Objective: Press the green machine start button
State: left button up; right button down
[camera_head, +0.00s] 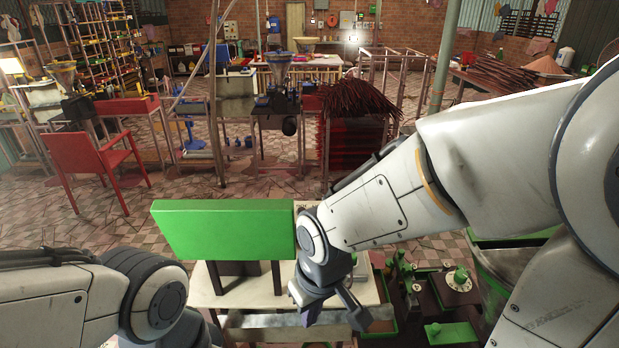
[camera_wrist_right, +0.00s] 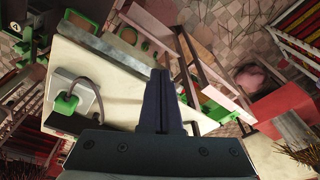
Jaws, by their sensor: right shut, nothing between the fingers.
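A green box-like machine housing (camera_head: 225,232) stands on dark legs on a pale table (camera_head: 345,292), left of my right gripper in the head view. I cannot make out a start button; part of the housing's right end is hidden by my right wrist. My right gripper (camera_head: 335,308) points down over the table's right part. In the wrist view its fingers (camera_wrist_right: 161,100) are shut together and hold nothing. My left arm comes in at the lower left, but its gripper is out of frame.
Green and dark machinery with round knobs (camera_head: 455,281) stands right of the table. In the wrist view, a green part with a hose (camera_wrist_right: 66,104) lies by a metal block on the pale top. A red chair (camera_head: 97,165) and a rack of dark red sticks (camera_head: 357,130) stand farther back.

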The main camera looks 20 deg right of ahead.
jog(key=w+d+r+t+h+p, duration=0.1)
jog(key=w+d+r+t+p, duration=0.1)
jog(key=w+d+r+p, duration=0.45)
jog(key=w+d+r+t+h+p, duration=0.1)
jog(key=w+d+r+t+p, duration=0.3)
jog(key=w, duration=0.6)
pick_arm(q)
notch_tip(320, 180, up, 11)
jog(key=b, duration=0.2)
jog(key=shift+b, duration=0.3)
pick_arm(e)
jog(key=w+d+f+n+y, duration=0.2)
jog(key=w+n, duration=0.3)
jog(key=w, duration=0.4)
jog(key=w+d+f+n+y, duration=0.2)
jog(key=w+n, duration=0.4)
jog(key=w, duration=0.4)
jog(key=shift+d+f+t+y, duration=0.3)
jog(key=shift+d+f+y, duration=0.05)
jog(key=shift+y, duration=0.35)
pick_arm(q)
jog(key=shift+f, duration=0.15)
